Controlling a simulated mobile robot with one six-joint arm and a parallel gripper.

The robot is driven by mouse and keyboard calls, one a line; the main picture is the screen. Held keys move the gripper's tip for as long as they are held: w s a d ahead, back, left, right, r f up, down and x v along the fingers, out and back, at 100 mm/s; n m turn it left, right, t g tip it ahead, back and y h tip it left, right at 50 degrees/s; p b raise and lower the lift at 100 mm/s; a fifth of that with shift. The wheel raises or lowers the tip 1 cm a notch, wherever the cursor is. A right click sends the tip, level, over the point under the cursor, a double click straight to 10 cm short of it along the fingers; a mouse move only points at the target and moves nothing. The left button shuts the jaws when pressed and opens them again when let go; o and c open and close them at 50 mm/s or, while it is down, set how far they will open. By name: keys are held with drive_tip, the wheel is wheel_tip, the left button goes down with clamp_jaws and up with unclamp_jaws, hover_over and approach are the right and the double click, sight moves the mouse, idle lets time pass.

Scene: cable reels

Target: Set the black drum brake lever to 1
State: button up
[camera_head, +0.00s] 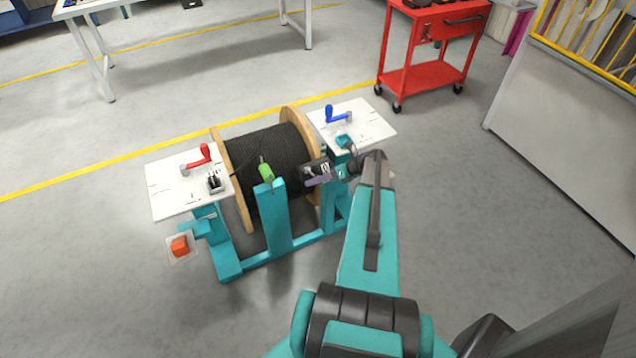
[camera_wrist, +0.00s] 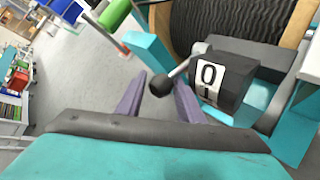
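The black cable drum (camera_head: 275,160) with wooden flanges sits in a teal stand. Its brake box (camera_wrist: 228,82) is black with a white label reading 0 above 1. The brake lever (camera_wrist: 179,70) is a short grey rod with a black ball knob (camera_wrist: 160,86), sticking out left of the box near the 0. I cannot tell its exact setting. My gripper (camera_wrist: 159,84) has its two purple fingers apart, one on each side of the knob, with gaps visible. In the head view my gripper (camera_head: 318,181) is at the box, and the lever is hardly readable.
A green-handled part (camera_head: 265,172) stands on the teal front post (camera_head: 273,215) left of my gripper. An orange button (camera_head: 179,246) is at the lower left. The floor in front is clear.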

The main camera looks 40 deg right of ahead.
drive_tip(key=shift+s+d+f, duration=0.1)
drive_tip(key=shift+s+d, duration=0.1)
drive_tip(key=shift+s+d+r, duration=0.35)
drive_tip(key=shift+s, duration=0.05)
drive_tip(key=b+v, duration=0.2)
drive_tip(key=v, duration=1)
drive_tip(key=shift+s+r, duration=0.1)
drive_tip(key=shift+c, duration=0.3)
